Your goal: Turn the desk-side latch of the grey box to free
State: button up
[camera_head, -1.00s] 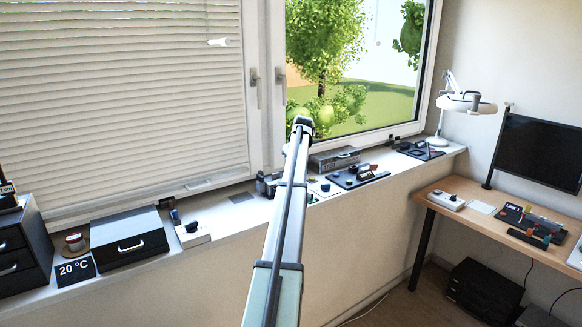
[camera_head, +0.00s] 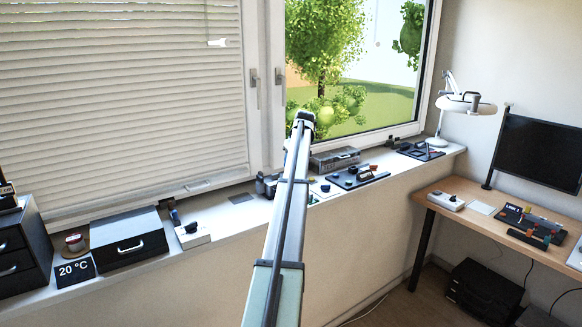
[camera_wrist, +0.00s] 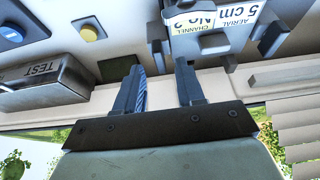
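The grey box (camera_head: 334,159) stands on the windowsill just right of my arm's tip in the head view. In the wrist view the grey box (camera_wrist: 48,84) lies at the left, upside down, with a TEST label on its face. I cannot make out its desk-side latch or how it is turned. My gripper (camera_wrist: 160,70) is open, with nothing between its two fingers, and apart from the box. In the head view my gripper (camera_head: 304,121) is small and dark at the arm's end, its fingers hidden.
Near the fingers in the wrist view are a labelled aerial unit (camera_wrist: 222,22), a dark green square (camera_wrist: 118,68) and a yellow button (camera_wrist: 88,33). A black board with parts (camera_head: 350,180) lies in front of the box. The window frame (camera_head: 268,120) rises behind the sill.

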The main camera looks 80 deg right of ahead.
jog(key=v, duration=1.1)
